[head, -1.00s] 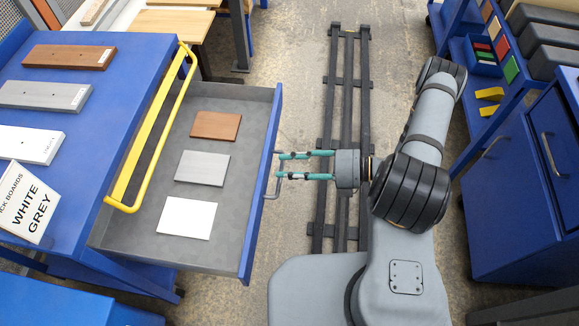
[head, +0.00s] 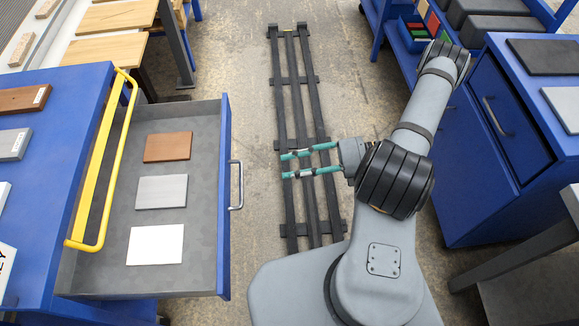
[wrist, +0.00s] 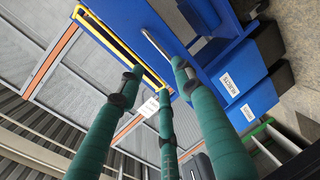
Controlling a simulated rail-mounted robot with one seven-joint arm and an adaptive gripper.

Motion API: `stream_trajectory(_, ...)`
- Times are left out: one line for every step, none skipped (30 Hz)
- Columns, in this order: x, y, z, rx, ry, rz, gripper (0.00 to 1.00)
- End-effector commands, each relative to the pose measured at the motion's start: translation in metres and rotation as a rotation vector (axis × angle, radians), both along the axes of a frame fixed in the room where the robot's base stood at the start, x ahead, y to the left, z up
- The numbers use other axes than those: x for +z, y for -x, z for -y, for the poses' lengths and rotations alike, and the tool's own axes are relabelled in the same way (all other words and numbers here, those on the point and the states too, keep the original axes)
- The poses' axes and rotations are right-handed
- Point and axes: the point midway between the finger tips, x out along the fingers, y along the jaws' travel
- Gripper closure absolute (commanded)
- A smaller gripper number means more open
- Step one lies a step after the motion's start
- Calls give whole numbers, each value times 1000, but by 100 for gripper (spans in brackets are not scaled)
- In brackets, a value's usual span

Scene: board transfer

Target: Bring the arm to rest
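My gripper (head: 286,165) is to the right of the open drawer, over the floor rails, with its teal fingers apart and nothing between them. A clear gap separates it from the drawer handle (head: 240,186). The wrist view also shows the spread fingers of my gripper (wrist: 142,55), empty. My arm is bent above my base. The drawer (head: 103,245) stands pulled out, and in it lie a brown board (head: 168,147), a grey board (head: 162,192) and a white board (head: 155,245), flat and apart.
A yellow rail (head: 101,170) edges the blue bench (head: 60,130) at the left. A blue cabinet (head: 458,190) stands at the right, with a shelf trolley (head: 385,45) behind it. Dark rails (head: 292,85) run along the floor between, with clear floor around them.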

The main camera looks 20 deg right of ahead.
Motion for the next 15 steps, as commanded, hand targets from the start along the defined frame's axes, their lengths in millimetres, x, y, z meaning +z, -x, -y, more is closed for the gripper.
stream_trajectory(0,0,0,0,0,0,65)
stream_trajectory(0,0,0,0,0,0,65)
stream_trajectory(0,0,0,0,0,0,65)
stream_trajectory(0,0,-1,0,0,0,65)
stream_trajectory(0,0,-2,1,0,0,65)
stream_trajectory(-1,-1,-4,1,-1,0,65)
stream_trajectory(-1,-1,-6,2,-1,0,65)
stream_trajectory(-1,-1,-9,3,-2,0,65)
stream_trajectory(-2,-2,-14,3,-2,-1,65)
stream_trajectory(-3,-3,-18,3,-2,-1,65)
stream_trajectory(-4,-3,-22,5,-3,-1,65)
stream_trajectory(-5,-4,-29,4,-4,-3,65)
stream_trajectory(-7,-5,-35,5,-3,-3,65)
stream_trajectory(-8,-6,-41,5,-3,-3,65)
stream_trajectory(-10,-7,-48,5,-3,-3,65)
